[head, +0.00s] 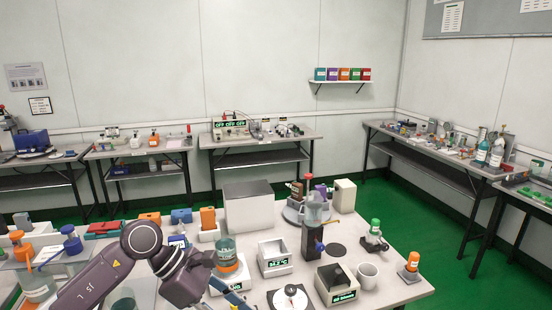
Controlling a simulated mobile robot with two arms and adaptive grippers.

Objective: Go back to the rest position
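My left arm (94,284) comes in from the lower left. Its dark wrist and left gripper (222,285) are over the front left part of the near table (345,235), close to a beaker of teal liquid (226,250) with an orange band. A slim blue and light part (233,298) shows just past the gripper at the bottom edge. I cannot tell whether the gripper's fingers are open or shut, or whether they hold that part. My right gripper is not in view.
A large grey box (249,207) stands behind. Green floor (420,230) is clear at right.

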